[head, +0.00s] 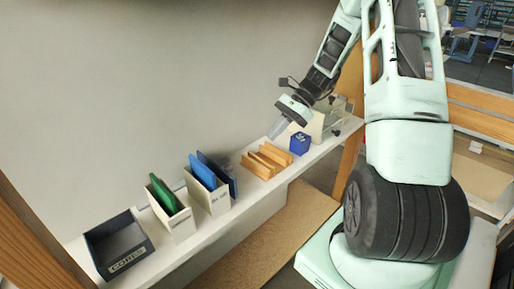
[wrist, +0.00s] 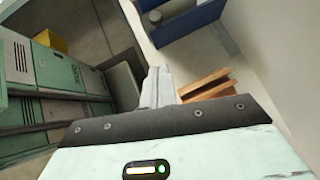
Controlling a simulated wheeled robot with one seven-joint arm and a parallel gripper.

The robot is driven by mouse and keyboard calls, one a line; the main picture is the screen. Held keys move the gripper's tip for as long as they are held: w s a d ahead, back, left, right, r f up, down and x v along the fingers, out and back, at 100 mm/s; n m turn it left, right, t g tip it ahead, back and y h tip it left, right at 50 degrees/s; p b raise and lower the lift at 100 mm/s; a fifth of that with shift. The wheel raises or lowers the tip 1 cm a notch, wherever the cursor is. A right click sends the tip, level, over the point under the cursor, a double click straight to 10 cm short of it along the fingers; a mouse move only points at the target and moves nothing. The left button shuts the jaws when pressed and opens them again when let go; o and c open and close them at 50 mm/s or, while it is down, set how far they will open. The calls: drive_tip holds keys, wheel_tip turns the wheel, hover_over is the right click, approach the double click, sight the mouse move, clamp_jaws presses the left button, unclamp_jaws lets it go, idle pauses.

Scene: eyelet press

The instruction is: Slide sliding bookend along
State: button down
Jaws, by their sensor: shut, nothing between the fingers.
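A dark blue upright plate (head: 219,172), which looks like the sliding bookend, stands on the white shelf (head: 180,248) against the right side of the white bin with blue folders (head: 206,186). In the wrist view a blue plate (wrist: 188,24), seemingly the same one, shows at the top, beyond the fingers. My gripper (head: 276,129) is shut and empty. It is above the shelf near the wooden rack (head: 266,160), to the right of the blue plate and apart from it. The fingertips also show in the wrist view (wrist: 157,74). The lower part of the plate is partly hidden by the bin.
A blue box (head: 300,143) sits right of the rack. A white bin with green folders (head: 171,212) and a dark open box (head: 119,245) stand farther left. The grey wall (head: 120,90) runs behind. Bare shelf shows between plate and rack.

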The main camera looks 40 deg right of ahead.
drive_tip(key=p, duration=0.4)
approach(228, 169)
wheel_tip(228, 169, down, 6)
drive_tip(key=w+a, duration=0.1)
drive_tip(key=a, duration=0.1)
drive_tip(key=shift+w, duration=0.35)
drive_tip(key=shift+r, duration=0.1)
drive_tip(key=shift+s+a+b, duration=0.1)
drive_tip(key=shift+a+b, duration=0.4)
drive_tip(key=shift+a, duration=1.5)
